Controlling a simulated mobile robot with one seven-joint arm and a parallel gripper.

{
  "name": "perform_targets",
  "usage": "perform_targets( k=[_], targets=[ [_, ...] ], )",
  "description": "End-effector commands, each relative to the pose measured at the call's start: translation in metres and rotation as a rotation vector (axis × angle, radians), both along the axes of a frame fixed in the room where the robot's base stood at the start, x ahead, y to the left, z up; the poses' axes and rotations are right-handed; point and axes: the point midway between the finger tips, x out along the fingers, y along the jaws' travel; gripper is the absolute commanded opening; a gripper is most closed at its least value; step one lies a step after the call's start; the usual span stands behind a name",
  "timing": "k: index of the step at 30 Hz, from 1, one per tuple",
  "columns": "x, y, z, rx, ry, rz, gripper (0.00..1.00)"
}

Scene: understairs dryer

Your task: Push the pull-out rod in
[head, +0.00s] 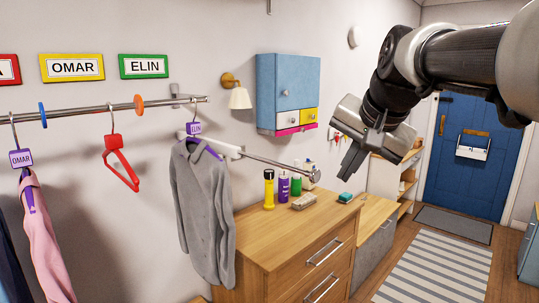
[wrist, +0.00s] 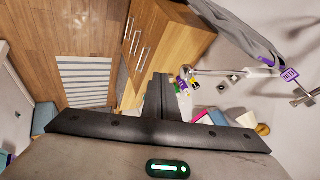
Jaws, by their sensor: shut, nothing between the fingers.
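The pull-out rod (head: 280,163) is a thin metal bar standing out from a white wall mount (head: 228,151), with a round knob (head: 316,174) at its free end. It is extended over the wooden dresser. In the wrist view the rod (wrist: 212,72) runs beyond my fingertips, on their right. My gripper (head: 347,172) is shut and empty, to the right of the knob and apart from it in the head picture. Its fingers (wrist: 160,80) are together in the wrist view. The grey sweater hides part of the rod's wall end in the head view.
A grey sweater (head: 203,215) hangs on a purple hanger beside the mount. A long rail (head: 75,110) holds a red hanger (head: 120,165) and other clothes. Bottles (head: 283,186) stand on the dresser (head: 285,235) below. A blue cabinet (head: 287,85) hangs behind.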

Motion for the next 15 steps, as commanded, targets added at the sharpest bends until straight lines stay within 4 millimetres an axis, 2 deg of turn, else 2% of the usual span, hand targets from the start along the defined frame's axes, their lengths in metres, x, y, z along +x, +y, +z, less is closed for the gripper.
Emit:
perform_targets(
  k=[3, 9, 15],
  targets=[
    [0.015, 0.003, -0.022, 0.001, 0.005, 0.001, 0.00],
    [0.035, 0.023, -0.019, -0.001, 0.000, 0.003, 0.00],
    [0.042, 0.031, -0.019, 0.000, -0.001, 0.001, 0.00]
  ],
)
